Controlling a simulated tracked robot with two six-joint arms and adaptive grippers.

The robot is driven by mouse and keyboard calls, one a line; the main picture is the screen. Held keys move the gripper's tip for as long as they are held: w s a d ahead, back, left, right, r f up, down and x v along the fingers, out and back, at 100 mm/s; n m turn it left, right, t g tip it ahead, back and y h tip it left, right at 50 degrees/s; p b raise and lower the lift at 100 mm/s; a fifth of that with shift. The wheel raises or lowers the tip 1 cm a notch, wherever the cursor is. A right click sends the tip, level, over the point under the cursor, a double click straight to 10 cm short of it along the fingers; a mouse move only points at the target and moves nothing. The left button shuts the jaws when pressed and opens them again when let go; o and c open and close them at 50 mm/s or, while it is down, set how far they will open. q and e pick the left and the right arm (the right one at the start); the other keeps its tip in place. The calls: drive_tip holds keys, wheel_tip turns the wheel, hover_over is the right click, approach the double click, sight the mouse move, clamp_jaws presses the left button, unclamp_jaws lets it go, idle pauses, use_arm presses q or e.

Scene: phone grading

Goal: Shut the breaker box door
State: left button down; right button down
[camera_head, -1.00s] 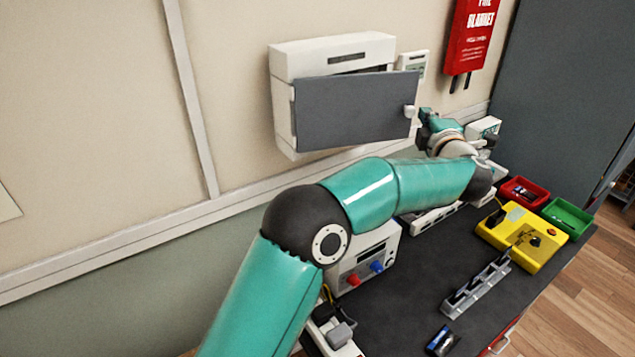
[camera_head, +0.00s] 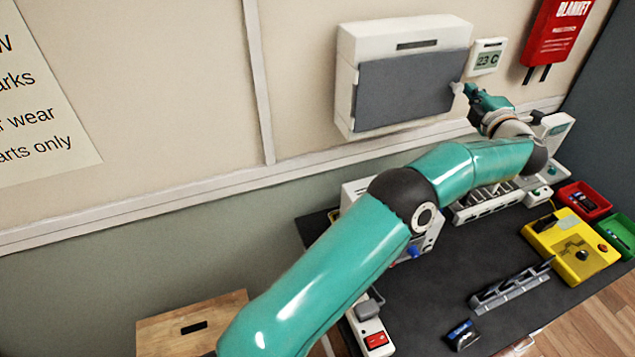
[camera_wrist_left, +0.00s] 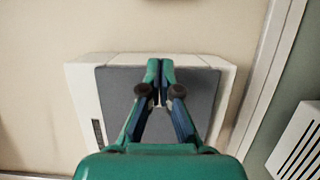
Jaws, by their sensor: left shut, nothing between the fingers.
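The white breaker box (camera_head: 347,75) is on the wall, with its grey door (camera_head: 405,90) lying nearly flush against the front. I cannot tell whether a small gap is left. The door also shows in the left wrist view (camera_wrist_left: 203,100), on the white box (camera_wrist_left: 84,95). My left gripper (camera_head: 468,90) is at the door's right edge, by a small light-coloured handle. In the left wrist view my left gripper (camera_wrist_left: 160,65) has its fingers together in front of the door, with nothing between them. Whether the fingertips touch it is not clear. My right gripper is not in view.
A thermostat (camera_head: 488,57) and a red fire blanket case (camera_head: 558,35) hang right of the box. The dark bench (camera_head: 425,285) below holds a yellow device (camera_head: 572,247), a red bin (camera_head: 577,197), a green bin (camera_head: 617,233) and a grey rack (camera_head: 510,287). A wooden stool (camera_head: 195,325) stands lower left.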

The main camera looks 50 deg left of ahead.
use_arm(q)
drive_tip(key=shift+w+d, duration=0.1)
drive_tip(key=shift+d, duration=0.05)
drive_tip(key=v, duration=1.2)
